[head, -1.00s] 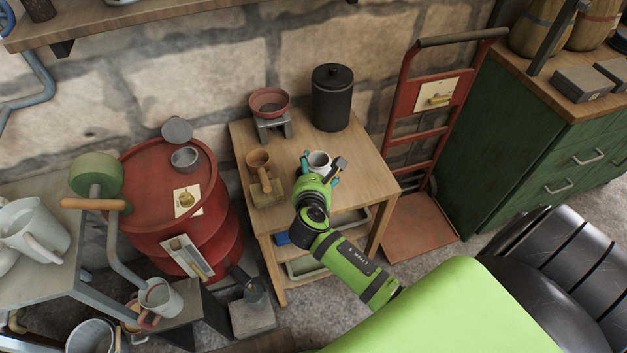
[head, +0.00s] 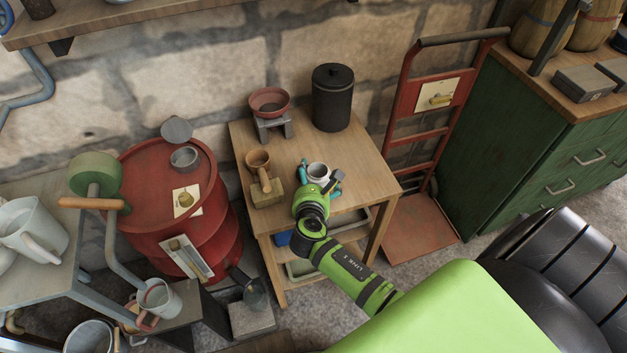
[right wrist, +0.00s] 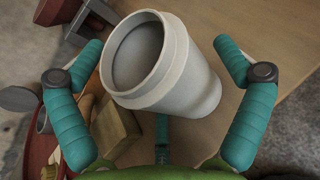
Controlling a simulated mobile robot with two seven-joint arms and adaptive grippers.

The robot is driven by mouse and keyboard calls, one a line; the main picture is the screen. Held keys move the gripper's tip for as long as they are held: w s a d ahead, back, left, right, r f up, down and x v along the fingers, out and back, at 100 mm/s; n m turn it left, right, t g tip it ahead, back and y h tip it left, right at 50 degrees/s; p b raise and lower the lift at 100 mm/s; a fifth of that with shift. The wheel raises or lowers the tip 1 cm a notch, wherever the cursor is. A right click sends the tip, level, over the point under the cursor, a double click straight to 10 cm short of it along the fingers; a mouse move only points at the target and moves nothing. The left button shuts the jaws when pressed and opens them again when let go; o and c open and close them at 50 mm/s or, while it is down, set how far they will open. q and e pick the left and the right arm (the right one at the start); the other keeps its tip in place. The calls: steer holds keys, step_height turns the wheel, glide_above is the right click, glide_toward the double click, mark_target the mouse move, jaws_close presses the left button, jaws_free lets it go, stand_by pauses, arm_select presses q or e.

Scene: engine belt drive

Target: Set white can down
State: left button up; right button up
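The white can (head: 318,171) stands upright, as far as I can see, at the right front part of the wooden table (head: 362,172). My right gripper (head: 320,177) is around it, with one teal finger on each side. In the right wrist view the can (right wrist: 190,90) sits between the spread fingers (right wrist: 160,60), its open, empty-looking mouth towards the upper left. A gap shows beside the right finger; the left fingertip is close to the rim. The can's base is partly hidden, and its contact with the tabletop cannot be seen clearly. My left gripper is not in view.
A brown cup-like part on a wooden block (head: 266,192) stands left of the can. A red bowl on a grey stand (head: 270,103) and a black lidded canister (head: 332,97) are behind. A red drum (head: 150,200) and red hand truck (head: 415,150) flank the table.

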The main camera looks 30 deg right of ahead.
steer(key=shift+r, duration=0.2)
steer(key=v, duration=1.2)
steer(key=s+a+f+m+g+y, duration=0.2)
steer(key=s+f+m+g+y, duration=0.15)
steer(key=f, duration=0.85)
steer(key=s+a+f+m+g+y, duration=0.15)
steer(key=s+f+m, duration=0.3)
steer(key=f, duration=0.85)
steer(key=s+d+f+m+g+y, duration=0.1)
steer(key=s+f+m, duration=0.4)
steer(key=s, duration=0.3)
steer(key=s+d+f+m+g+y, duration=0.1)
steer(key=s+f+m+g, duration=0.1)
steer(key=s+f+m, duration=0.3)
steer(key=s+d+f+m+g, duration=0.1)
steer(key=s+f+m, duration=0.4)
steer(key=s, duration=0.7)
steer(key=m+g, duration=0.1)
steer(key=m, duration=0.1)
steer(key=shift+s+m+y, duration=0.25)
steer(key=shift+m+y, duration=0.15)
